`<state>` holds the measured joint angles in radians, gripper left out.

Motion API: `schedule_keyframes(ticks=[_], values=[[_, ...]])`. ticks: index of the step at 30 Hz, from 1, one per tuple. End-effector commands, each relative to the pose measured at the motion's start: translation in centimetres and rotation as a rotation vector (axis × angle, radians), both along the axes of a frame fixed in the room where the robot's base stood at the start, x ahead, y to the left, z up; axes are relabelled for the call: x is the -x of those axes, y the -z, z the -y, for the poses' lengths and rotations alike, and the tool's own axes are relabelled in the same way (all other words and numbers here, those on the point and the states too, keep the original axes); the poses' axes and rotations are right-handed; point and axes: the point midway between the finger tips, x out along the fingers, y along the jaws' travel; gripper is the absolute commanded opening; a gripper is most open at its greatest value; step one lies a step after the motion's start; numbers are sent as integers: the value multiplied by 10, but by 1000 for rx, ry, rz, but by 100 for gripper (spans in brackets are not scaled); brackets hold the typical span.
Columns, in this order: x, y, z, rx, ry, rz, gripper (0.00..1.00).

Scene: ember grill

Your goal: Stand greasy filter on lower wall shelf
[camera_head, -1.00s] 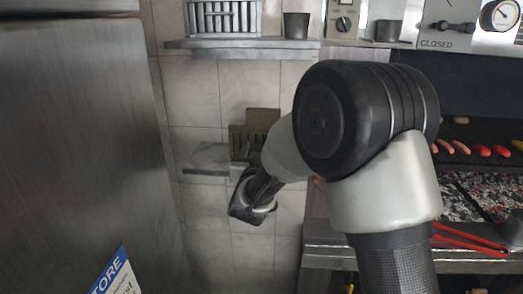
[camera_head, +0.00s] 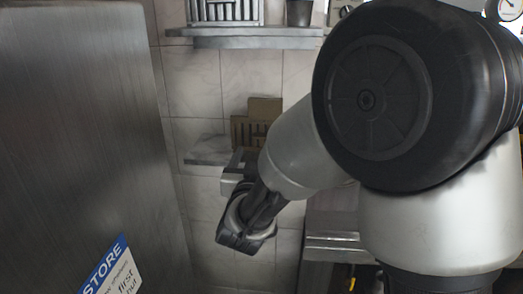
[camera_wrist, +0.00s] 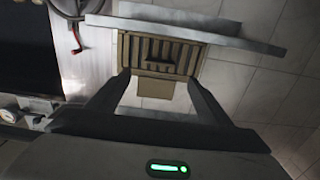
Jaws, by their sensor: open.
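The greasy filter (camera_head: 242,134), a brown slotted panel, stands upright on the lower wall shelf (camera_head: 206,152). A plain tan piece (camera_head: 265,108) shows above it. In the wrist view, which looks upside down, the filter (camera_wrist: 158,54) rests against the shelf (camera_wrist: 218,38), with the tan piece (camera_wrist: 156,88) on its other side. My gripper (camera_wrist: 158,78) is open, its two dark fingers apart at either side of the filter in the picture. I cannot tell whether they touch it. In the head view, my gripper (camera_head: 239,165) is just in front of the filter, partly hidden by my wrist.
An upper wall shelf (camera_head: 215,41) holds a light slotted filter (camera_head: 225,11) and a dark cup (camera_head: 298,13). A large metal panel (camera_head: 80,130) with a blue-and-white sign (camera_head: 112,272) fills the left. My arm hides most of the right. A red handle (camera_wrist: 77,46) shows in the wrist view.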

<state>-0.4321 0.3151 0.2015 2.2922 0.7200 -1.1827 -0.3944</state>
Motion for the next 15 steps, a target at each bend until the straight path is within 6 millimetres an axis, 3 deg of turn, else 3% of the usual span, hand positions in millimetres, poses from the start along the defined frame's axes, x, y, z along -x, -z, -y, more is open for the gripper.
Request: schedule_keyframes(ticks=[6,11,15], values=[[18,0,-1,0,-1,1,73],[19,-2,0,-4,-6,-5,73],[17,-15,6,-41,-67,-69,73]])
